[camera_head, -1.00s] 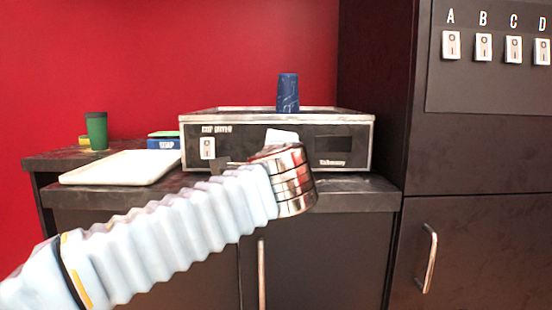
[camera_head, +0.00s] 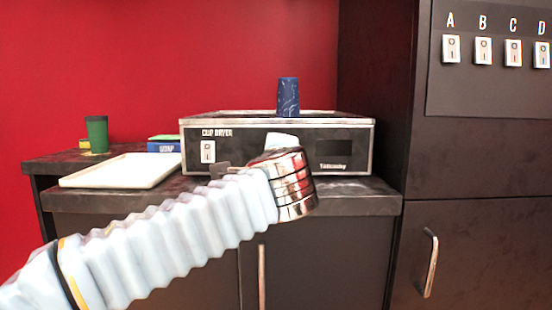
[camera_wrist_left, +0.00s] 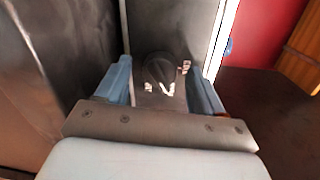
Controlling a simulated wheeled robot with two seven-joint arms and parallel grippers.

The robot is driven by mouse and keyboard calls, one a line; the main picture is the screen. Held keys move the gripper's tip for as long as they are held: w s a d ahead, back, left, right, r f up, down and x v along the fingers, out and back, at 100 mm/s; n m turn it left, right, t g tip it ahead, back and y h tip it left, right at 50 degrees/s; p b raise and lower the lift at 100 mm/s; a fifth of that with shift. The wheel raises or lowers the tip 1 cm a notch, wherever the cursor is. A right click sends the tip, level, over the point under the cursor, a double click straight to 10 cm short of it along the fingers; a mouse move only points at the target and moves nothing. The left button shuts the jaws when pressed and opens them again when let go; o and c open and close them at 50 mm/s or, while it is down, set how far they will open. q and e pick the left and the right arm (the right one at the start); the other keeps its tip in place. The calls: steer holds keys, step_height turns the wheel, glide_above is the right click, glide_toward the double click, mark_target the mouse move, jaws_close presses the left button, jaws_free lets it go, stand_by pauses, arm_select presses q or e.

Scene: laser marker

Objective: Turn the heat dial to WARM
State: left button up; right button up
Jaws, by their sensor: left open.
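The cup dryer (camera_head: 350,166) is a dark box with a light metal edge on the counter. The heat dial (camera_wrist_left: 160,68) shows in the left wrist view as a dark round knob on the dryer's front, with white label marks beside it. In the head view the dial is hidden behind my left wrist. My left gripper (camera_wrist_left: 163,82) is open, with one blue finger on each side of the dial. I cannot tell whether the fingers touch it. Its pointer and setting are too dark to read. My right gripper is not in view.
A blue cup (camera_head: 288,97) stands on top of the dryer. A white switch (camera_head: 208,151) and a dark display (camera_head: 333,147) are on its front. A white tray (camera_head: 120,171), a green cup (camera_head: 97,134) and a soap box (camera_head: 164,144) are left. A tall cabinet (camera_head: 470,160) bounds the right.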

arm_select(q)
steer(key=s, duration=1.3)
steer(key=shift+s+d+r+b, duration=0.25)
steer(key=shift+r+b, duration=0.15)
steer(key=shift+r, duration=0.05)
